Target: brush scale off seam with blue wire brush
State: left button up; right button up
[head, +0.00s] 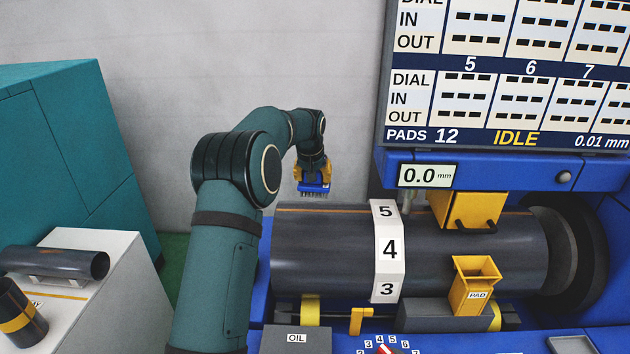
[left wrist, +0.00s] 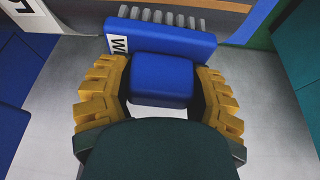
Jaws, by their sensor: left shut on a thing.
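My left gripper (head: 312,172) has yellow fingers shut on the blue wire brush (head: 314,188), bristles pointing down. It holds the brush above the left end of the dark flanged cylinder (head: 320,250), towards its far side. A thin orange-brown seam line (head: 325,209) runs along the cylinder's upper side. The brush looks apart from the cylinder, but the gap is hard to judge. In the left wrist view the gripper (left wrist: 160,85) clasps the brush's blue block (left wrist: 165,38), with grey bristles at its far edge. My right gripper is not in view.
A white numbered band (head: 389,250) wraps the cylinder. A yellow block (head: 465,209) and a yellow PAD holder (head: 474,285) stand right of it.

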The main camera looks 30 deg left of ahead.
pick_arm(q)
jog(key=shift+w+r, duration=0.1)
jog(key=shift+r, duration=0.9)
